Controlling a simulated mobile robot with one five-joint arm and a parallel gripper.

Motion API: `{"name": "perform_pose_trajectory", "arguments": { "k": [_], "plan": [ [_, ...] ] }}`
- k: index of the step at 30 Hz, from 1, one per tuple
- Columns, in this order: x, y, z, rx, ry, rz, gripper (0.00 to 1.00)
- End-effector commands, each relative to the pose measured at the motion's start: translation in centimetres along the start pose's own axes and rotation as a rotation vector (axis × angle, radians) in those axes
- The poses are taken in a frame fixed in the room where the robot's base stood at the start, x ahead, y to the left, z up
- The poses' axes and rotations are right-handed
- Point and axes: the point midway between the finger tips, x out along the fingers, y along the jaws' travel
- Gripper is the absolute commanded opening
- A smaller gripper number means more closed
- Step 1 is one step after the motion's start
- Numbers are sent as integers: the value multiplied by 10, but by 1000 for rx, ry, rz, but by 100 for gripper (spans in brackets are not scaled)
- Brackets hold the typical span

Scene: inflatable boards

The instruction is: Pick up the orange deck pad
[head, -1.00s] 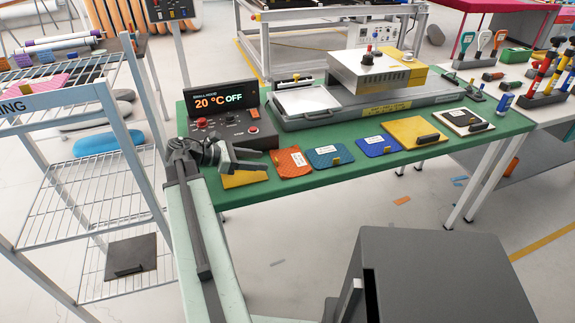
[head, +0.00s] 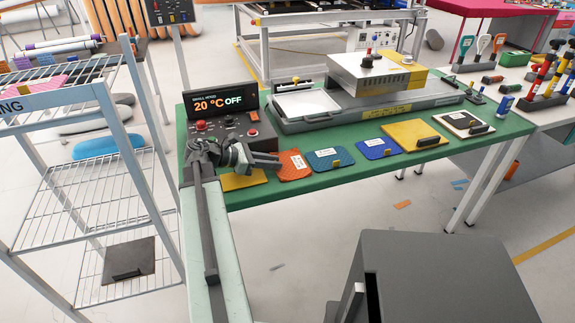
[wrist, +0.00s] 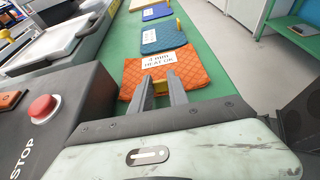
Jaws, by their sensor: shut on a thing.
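The orange deck pad (head: 294,166) lies on the green table (head: 345,173), at its front edge. My gripper (head: 278,160) reaches in from the left, low over the table.
A blue-green pad (head: 330,160), a blue pad (head: 378,148) and yellow pads (head: 413,134) (head: 240,181) lie along the table. A control box (head: 230,122) stands behind my gripper. A heat press (head: 372,92) fills the back. A wire rack (head: 75,190) stands at left.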

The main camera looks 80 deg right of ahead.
Motion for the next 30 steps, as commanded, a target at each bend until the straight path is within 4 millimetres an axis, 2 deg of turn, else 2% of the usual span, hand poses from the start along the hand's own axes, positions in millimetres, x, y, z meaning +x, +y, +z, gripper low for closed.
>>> {"name": "perform_pose_trajectory", "arguments": {
  "k": [5, 8, 21, 24, 30],
  "plan": [
    [-1, 0, 2, 0, 0, 0, 0],
    [-5, 0, 10, 0, 0, 0, 0],
    [-37, 0, 88, 0, 0, 1, 0],
    [-40, 0, 94, -1, 0, 1, 0],
    [-39, 0, 92, -1, 0, 1, 0]
  ]
}}
